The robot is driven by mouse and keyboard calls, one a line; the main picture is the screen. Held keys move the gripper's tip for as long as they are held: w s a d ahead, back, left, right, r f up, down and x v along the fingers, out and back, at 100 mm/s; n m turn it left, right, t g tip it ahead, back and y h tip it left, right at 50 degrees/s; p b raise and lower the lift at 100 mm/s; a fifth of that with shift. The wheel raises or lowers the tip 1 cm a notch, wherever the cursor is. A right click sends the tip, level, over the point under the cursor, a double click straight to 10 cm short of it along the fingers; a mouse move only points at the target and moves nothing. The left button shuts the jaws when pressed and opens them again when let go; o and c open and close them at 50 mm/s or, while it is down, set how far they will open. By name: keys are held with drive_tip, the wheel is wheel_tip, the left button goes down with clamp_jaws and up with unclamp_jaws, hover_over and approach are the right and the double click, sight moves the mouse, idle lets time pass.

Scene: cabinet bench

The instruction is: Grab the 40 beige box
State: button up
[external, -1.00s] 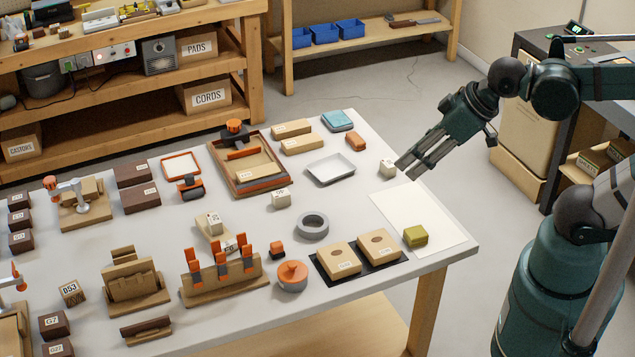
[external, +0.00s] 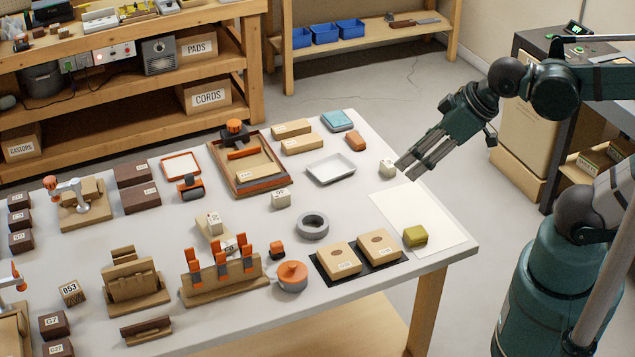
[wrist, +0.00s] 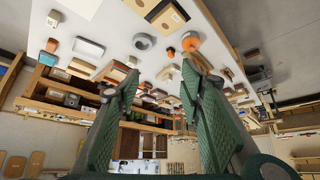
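Several small pale beige boxes with printed labels are on the table, but the labels are too small for me to tell which reads 40. One box (external: 387,168) is at the table's right side, near the white sheet; it also shows in the wrist view (wrist: 54,18). A second box (external: 281,199) is left of the grey ring and below the framed tray. A third beige piece (external: 214,221) lies near the orange clips. My gripper (external: 409,171) is above the table's right edge, close to the first box in the picture. Its fingers (wrist: 160,74) are apart with nothing between them.
A white tray (external: 330,169), a grey ring (external: 301,226), an orange-lidded pot (external: 292,278) and an olive block (external: 415,236) are on the table. Two beige boxes with round marks (external: 338,260) lie on a black mat. The white sheet (external: 425,213) is mostly bare.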

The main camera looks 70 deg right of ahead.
drive_tip(key=m+g+b, duration=0.2)
drive_tip(key=m+g, duration=0.5)
drive_tip(key=m, duration=2)
hover_over(278, 193)
drive_tip(key=f, duration=2.5)
drive_tip(key=shift+s+a+f, duration=0.15)
drive_tip(key=shift+s+f, duration=0.05)
drive_tip(key=shift+w+f, duration=0.1)
drive_tip(key=shift+f, duration=0.2)
drive_tip(key=shift+f+b, duration=0.3)
drive_tip(key=shift+f, duration=1)
